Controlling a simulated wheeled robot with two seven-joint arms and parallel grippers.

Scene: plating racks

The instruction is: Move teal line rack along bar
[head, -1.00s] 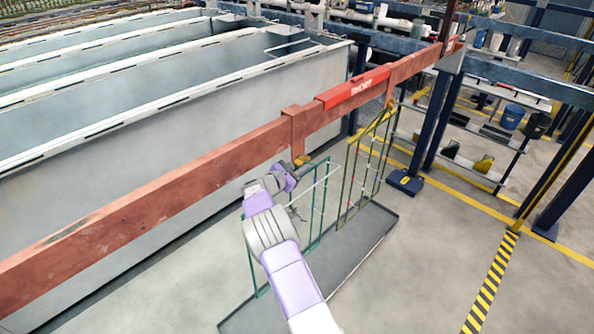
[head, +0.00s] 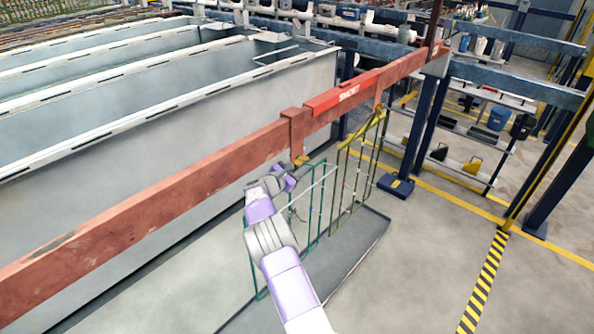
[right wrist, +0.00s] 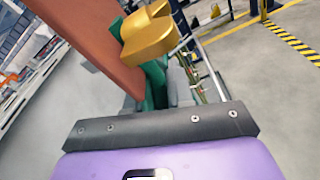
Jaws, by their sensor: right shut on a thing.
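The teal line rack (head: 331,185) is a thin frame hanging beside the long red-brown bar (head: 200,172). A red-brown collar (head: 292,130) sits around the bar above it, with a yellow hook (head: 301,160) beneath. My right gripper (head: 296,172) is at the rack's top, just below the hook. In the right wrist view, my right gripper (right wrist: 165,95) is shut on the teal upright (right wrist: 153,83), under the yellow hook (right wrist: 148,36). My arm hides part of the rack's near side. My left gripper is not in view.
A red block (head: 345,95) lettered "SHORT" lies on the bar just beyond the collar. An olive rack (head: 356,165) hangs farther along. A grey tray (head: 350,262) is on the floor below. Grey tanks (head: 170,120) stand left; a blue post (head: 425,125) stands right.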

